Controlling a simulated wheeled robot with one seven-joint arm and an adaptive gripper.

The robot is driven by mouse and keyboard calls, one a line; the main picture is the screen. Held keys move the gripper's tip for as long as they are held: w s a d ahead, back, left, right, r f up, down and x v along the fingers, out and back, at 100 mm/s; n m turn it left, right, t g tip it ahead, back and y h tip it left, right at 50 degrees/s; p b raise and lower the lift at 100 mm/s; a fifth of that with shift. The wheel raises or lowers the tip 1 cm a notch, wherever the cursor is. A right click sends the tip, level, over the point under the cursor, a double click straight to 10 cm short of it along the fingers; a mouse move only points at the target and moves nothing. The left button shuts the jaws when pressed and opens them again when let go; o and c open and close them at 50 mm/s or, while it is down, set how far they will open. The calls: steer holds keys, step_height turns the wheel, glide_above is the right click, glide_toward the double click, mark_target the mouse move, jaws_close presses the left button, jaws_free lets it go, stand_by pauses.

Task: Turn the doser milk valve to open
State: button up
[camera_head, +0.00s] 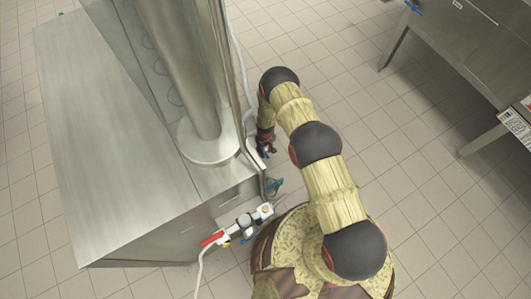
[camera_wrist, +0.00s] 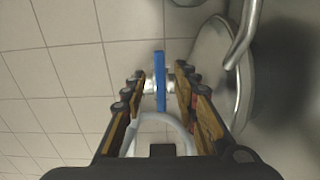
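A valve with a flat blue handle (camera_wrist: 159,82) shows in the wrist view, on a pale metal fitting (camera_wrist: 150,86). The handle lies lengthwise in the picture, between the two fingers. My gripper (camera_wrist: 160,72) is open, with a finger on either side of the handle and visible gaps. I cannot tell how deep the handle sits between the fingertips. In the head view my gripper (camera_head: 265,147) is beside the machine's right side, and a small bit of blue (camera_head: 266,154) shows at it. The rest of this valve is hidden there by my arm.
A steel cabinet (camera_head: 90,130) carries a tall metal cylinder (camera_head: 190,70). A pipe assembly with a red handle (camera_head: 212,240) stands at its front corner. A whitish hose (camera_wrist: 165,119) curves below the blue handle. Another steel table (camera_head: 455,55) is at right, with open tiled floor between.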

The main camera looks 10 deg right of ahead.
steer(key=shift+f, duration=0.75)
steer(key=c, duration=0.3)
steer(key=c, duration=0.4)
jaws_close()
